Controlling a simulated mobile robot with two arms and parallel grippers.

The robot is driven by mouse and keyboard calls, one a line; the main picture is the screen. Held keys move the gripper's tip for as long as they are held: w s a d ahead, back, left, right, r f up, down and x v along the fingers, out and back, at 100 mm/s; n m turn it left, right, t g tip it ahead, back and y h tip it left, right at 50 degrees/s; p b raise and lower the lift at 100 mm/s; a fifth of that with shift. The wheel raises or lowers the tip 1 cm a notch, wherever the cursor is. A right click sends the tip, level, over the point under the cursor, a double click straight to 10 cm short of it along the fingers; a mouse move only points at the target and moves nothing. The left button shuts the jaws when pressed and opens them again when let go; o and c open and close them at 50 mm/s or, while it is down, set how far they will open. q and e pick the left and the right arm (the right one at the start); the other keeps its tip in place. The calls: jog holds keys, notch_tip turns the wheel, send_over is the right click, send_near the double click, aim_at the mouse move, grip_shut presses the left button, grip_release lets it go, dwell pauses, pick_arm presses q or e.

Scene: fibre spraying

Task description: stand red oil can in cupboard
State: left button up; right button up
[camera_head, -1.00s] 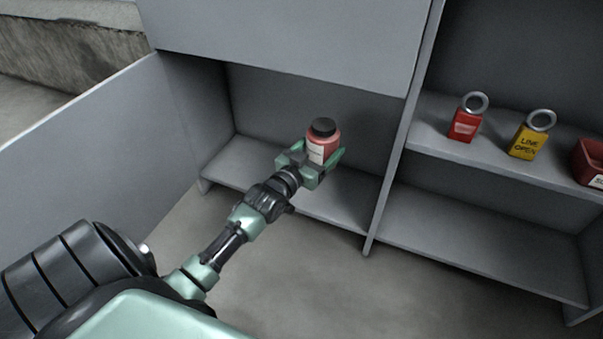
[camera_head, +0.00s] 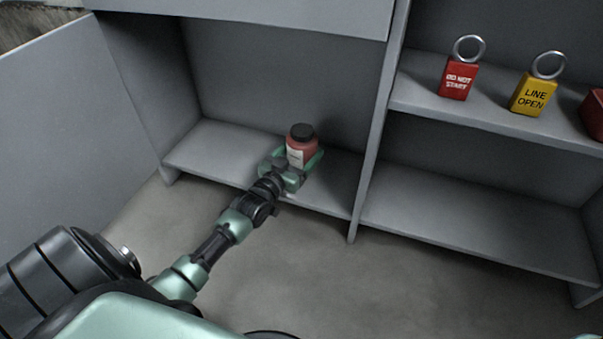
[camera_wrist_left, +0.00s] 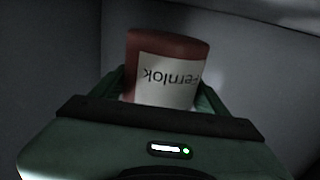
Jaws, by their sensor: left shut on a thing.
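The red oil can (camera_head: 301,152) has a dark cap and a white label. It stands roughly upright between the fingers of my left gripper (camera_head: 297,165), which is shut on it. In the left wrist view the can (camera_wrist_left: 165,55) sits between the green fingers of the gripper (camera_wrist_left: 163,90), and its label reads "Fernlok". The can is inside the left bay of the grey cupboard (camera_head: 225,150), at the low shelf. Whether its base touches the shelf is hidden by the gripper. My right gripper is not in view.
An open door panel (camera_head: 75,130) stands at the left. A divider (camera_head: 375,130) is close to the right of the can. Beyond it, an upper shelf holds a red tag lock (camera_head: 458,80), a yellow one (camera_head: 534,95) and a red box (camera_head: 594,115). The lower right shelf (camera_head: 470,225) is empty.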

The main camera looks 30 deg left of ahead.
pick_arm(q)
jog(key=shift+f+b, duration=1.75)
jog(key=shift+f, duration=0.65)
jog(key=shift+r, duration=0.15)
jog(key=o, duration=1.8)
jog(key=shift+o, duration=0.2)
jog(key=shift+s, duration=0.1)
jog(key=s+p, duration=0.7)
jog(key=s, duration=0.4)
jog(key=shift+s+d, duration=0.25)
jog(key=shift+s, duration=0.15)
